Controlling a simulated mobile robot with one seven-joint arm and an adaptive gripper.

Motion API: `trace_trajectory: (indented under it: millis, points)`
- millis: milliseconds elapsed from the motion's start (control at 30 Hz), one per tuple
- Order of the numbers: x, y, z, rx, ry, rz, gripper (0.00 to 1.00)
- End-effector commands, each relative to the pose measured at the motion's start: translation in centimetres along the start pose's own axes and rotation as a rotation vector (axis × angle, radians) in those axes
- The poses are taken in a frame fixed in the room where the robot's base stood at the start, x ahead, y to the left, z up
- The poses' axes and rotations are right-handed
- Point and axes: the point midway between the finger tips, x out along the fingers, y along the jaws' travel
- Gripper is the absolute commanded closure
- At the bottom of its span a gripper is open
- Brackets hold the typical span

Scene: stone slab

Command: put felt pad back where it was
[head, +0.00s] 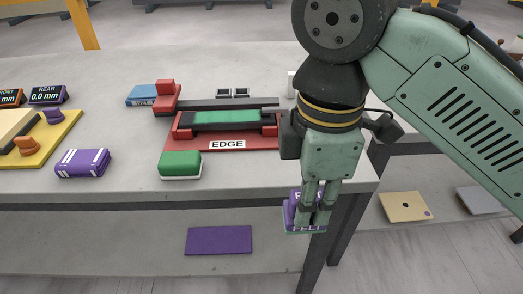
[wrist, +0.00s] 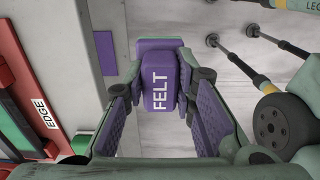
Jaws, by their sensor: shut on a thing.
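The purple felt pad (head: 290,212), a block lettered FELT in white, is between the fingers of my gripper (head: 314,222). My gripper points down and is shut on it, just off the front edge of the slab near its right corner. The fingers hide part of the pad in the head view. In the wrist view the felt pad (wrist: 158,85) shows between the two fingers, with floor behind it. A flat purple mat (head: 219,240) lies on the lower shelf, left of the held pad.
The stone slab (head: 110,190) holds a red EDGE tray (head: 190,146), a green-and-white block (head: 180,165), a purple striped block (head: 82,163), a blue block (head: 142,95) and a yellow board (head: 65,130). A table leg (head: 325,250) stands by my gripper. A tan laptop-like panel (head: 405,206) lies lower right.

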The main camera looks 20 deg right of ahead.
Motion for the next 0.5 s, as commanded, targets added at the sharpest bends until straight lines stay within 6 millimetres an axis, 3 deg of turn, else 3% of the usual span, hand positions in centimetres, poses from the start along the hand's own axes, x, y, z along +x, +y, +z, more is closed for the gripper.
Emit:
trace_trajectory:
  millis: [167, 500]
  points:
    - [-0.1, 1.3, -0.4, -0.010, 0.002, -0.001, 1.00]
    - [0.6, 10.0, -2.7, -0.009, 0.003, -0.003, 1.00]
